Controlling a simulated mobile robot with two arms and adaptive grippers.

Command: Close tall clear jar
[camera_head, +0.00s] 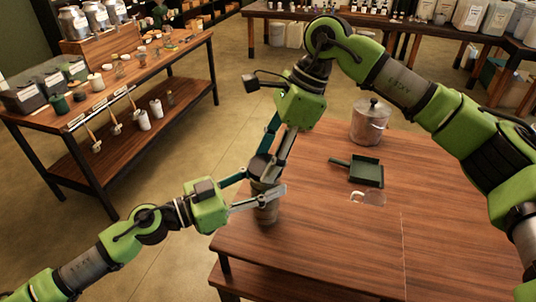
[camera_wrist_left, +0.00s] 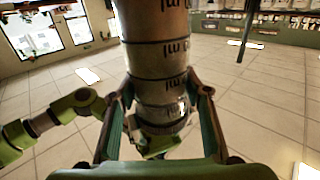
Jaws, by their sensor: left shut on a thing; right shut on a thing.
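The tall clear jar (camera_head: 266,212) stands upright at the left edge of the wooden table, partly hidden by my fingers. In the left wrist view the jar (camera_wrist_left: 158,50) shows dark measuring marks. My left gripper (camera_head: 262,185) is shut on the jar's body from the left, with a finger on each side. My right gripper (camera_head: 268,160) reaches down from above and is shut on the dark lid (camera_head: 260,165) at the jar's top. I cannot tell whether the lid is fully seated.
A dark green dustpan (camera_head: 366,172), a lidded metal canister (camera_head: 369,122) and a small clear item (camera_head: 370,198) are on the table. Its front right is clear. A shelf table (camera_head: 150,62) with jars stands at the left, apart.

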